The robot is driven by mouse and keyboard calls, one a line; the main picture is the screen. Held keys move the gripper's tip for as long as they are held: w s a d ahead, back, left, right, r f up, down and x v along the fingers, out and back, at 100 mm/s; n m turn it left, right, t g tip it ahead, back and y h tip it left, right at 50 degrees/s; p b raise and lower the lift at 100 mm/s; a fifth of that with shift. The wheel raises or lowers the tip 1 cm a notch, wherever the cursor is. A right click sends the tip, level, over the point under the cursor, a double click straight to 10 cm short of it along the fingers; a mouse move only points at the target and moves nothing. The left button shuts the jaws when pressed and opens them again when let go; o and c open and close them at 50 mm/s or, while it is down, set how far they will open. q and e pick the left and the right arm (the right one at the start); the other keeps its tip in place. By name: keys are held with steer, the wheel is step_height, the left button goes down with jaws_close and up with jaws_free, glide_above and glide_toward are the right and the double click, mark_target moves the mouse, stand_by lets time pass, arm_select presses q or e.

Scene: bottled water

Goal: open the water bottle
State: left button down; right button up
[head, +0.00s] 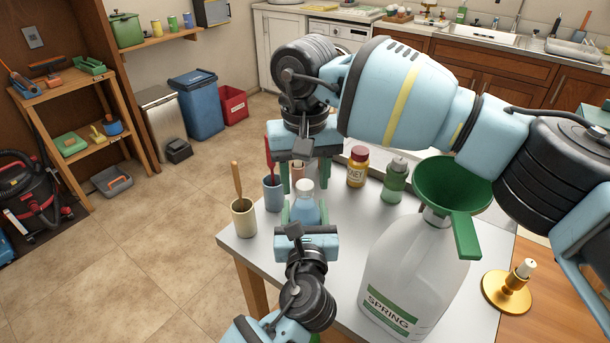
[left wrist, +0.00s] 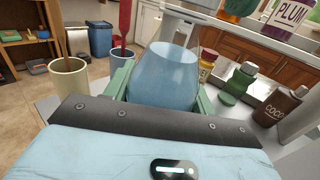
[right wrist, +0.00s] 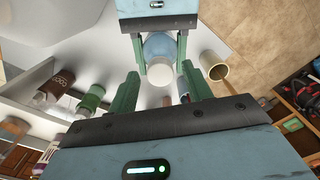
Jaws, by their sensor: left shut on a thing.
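The water bottle (head: 306,213) is clear with blue water and a white cap (head: 306,184). It stands upright near the table's left edge. My left gripper (head: 306,222) is shut on its body; the left wrist view shows the bottle (left wrist: 165,72) between the green fingers.
A big SPRING jug (head: 395,285) with a green funnel (head: 455,190) stands on the table (head: 340,240) at right. A beige cup (head: 243,218) and a blue cup (head: 272,195) stand close left of the bottle. A honey jar (head: 357,168) and a green bottle (head: 395,182) stand behind.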

steer(key=shift+r, duration=0.15)
steer(key=shift+r, duration=2.15)
